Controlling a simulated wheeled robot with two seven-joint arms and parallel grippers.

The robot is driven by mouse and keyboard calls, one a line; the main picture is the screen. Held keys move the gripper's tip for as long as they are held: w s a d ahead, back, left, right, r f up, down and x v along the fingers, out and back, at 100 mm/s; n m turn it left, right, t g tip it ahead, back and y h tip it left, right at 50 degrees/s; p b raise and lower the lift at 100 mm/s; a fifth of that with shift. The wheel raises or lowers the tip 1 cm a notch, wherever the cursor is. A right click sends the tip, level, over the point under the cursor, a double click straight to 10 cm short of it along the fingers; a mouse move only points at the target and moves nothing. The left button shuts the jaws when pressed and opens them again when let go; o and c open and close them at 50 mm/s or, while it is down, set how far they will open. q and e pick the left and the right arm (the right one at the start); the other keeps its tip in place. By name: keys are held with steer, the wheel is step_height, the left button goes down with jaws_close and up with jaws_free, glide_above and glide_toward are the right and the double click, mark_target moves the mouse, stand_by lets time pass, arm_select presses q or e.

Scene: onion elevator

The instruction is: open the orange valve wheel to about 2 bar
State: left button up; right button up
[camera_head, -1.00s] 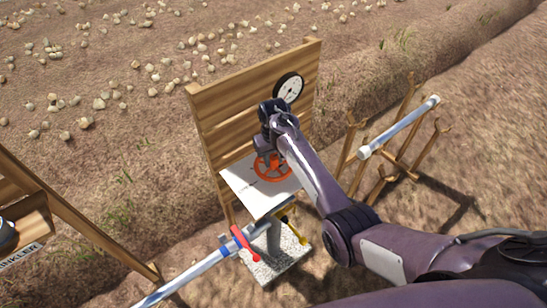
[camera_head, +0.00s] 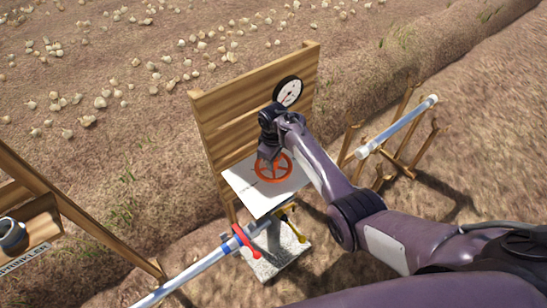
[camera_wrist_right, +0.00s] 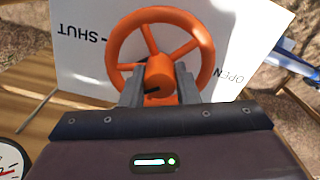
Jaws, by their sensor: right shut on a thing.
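The orange valve wheel (camera_head: 273,167) stands in front of a white plate (camera_head: 245,188) on a wooden stand. In the right wrist view the wheel (camera_wrist_right: 160,50) shows its rim, spokes and hub, with the words SHUT and OPEN on the plate behind it. My right gripper (camera_wrist_right: 158,88) has a finger on each side of the hub and is shut on the wheel; in the head view the gripper (camera_head: 269,155) covers its upper left part. The round gauge (camera_head: 288,92) is on the board above; its reading is too small to tell. My left gripper is not in view.
A pipe with a red lever (camera_head: 245,242) and a yellow handle (camera_head: 290,222) runs below the plate. A wooden rack holds a pale tube (camera_head: 400,125) at the right. A wooden frame with a grey ring (camera_head: 12,235) stands at the left. Onions lie on the soil behind.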

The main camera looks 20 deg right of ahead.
steer(key=shift+n, duration=0.6)
steer(key=o, duration=1)
step_height(320, 180, up, 8)
steer(key=shift+f+b, duration=0.15)
steer(key=shift+b, duration=0.15)
